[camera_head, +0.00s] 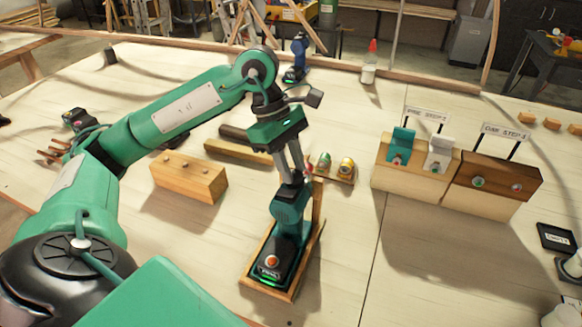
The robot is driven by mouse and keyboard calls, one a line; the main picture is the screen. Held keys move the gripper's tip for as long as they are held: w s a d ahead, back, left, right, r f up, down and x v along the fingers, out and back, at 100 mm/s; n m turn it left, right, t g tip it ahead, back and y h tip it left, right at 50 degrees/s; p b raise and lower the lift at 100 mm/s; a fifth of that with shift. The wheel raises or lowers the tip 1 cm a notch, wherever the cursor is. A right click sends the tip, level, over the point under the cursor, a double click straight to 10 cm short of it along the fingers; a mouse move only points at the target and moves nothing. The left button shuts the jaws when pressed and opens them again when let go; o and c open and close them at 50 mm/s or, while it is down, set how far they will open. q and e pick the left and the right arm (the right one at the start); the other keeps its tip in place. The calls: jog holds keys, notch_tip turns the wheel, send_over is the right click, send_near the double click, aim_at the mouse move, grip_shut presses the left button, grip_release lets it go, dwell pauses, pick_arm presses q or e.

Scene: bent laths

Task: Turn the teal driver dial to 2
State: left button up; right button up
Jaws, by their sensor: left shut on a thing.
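The teal driver (290,205) stands in a wooden cradle (252,283) at the middle front of the bench. Its dark base has an orange-red button and a green light. My left gripper (291,176) reaches down from above, and its fingers are shut on the top part of the driver, where the dial seems to be. The fingers hide most of that part, and I cannot read any dial number or mark. My right gripper is not in view.
A wooden block (189,178) lies left of the driver. Small bits in a holder (333,172) stand close behind it to the right. Signed wooden stands (415,170) are at the right. A blue driver (297,58) stands far back.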

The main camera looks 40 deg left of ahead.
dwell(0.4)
pick_arm(q)
jog(key=o, duration=0.7)
